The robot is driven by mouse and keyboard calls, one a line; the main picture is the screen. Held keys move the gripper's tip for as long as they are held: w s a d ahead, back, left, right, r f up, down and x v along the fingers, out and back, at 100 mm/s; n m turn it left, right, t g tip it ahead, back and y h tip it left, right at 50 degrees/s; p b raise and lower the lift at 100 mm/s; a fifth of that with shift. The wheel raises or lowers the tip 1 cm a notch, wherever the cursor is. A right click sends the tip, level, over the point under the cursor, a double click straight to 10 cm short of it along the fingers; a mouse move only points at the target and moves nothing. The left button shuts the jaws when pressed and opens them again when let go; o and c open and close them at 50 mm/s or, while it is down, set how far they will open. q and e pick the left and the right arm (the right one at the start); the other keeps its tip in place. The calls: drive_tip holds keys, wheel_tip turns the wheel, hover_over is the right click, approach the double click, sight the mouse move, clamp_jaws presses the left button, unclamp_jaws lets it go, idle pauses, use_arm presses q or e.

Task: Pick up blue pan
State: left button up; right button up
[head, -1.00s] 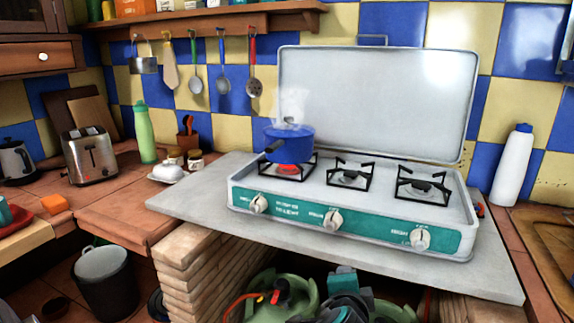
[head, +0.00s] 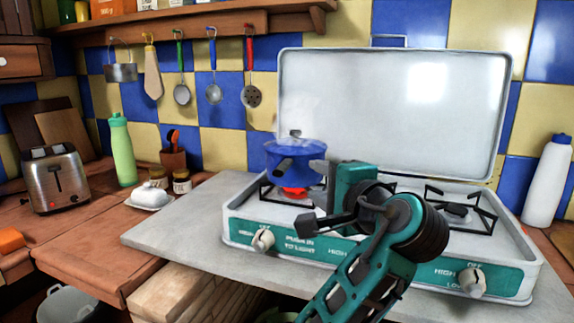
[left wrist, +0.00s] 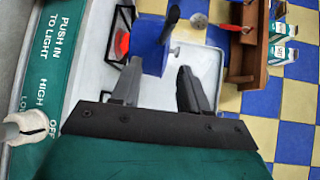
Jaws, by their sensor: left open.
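The blue pan (head: 300,160) sits on the left burner of the stove, with a lid on top and steam above it. Its dark handle (head: 284,168) points toward the front. The burner glows red under it. My left gripper (head: 313,196) is open and empty, just in front and to the right of the pan. In the left wrist view, the blue pan (left wrist: 149,46) shows beyond the open fingers (left wrist: 160,68), with its dark handle (left wrist: 169,22) projecting. I see no contact. My right gripper is not in view.
The stove (head: 232,226) has a raised lid (head: 400,110) behind the burners and knobs along its teal front. A toaster (head: 56,180), green bottle (head: 122,150) and butter dish (head: 150,196) stand to the left. A white bottle (head: 547,183) stands at right. Utensils hang above.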

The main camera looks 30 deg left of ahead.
sight(292, 163)
use_arm(q)
drive_tip(key=shift+r+b+x, duration=0.15)
drive_tip(key=shift+b+x, duration=0.25)
drive_tip(key=shift+x, duration=2.9)
drive_tip(key=shift+r+b+x, duration=0.1)
drive_tip(key=shift+b+x, duration=0.3)
drive_tip(key=shift+x, duration=2.85)
drive_tip(key=shift+c, duration=0.2)
clamp_jaws()
drive_tip(key=shift+r, duration=0.15)
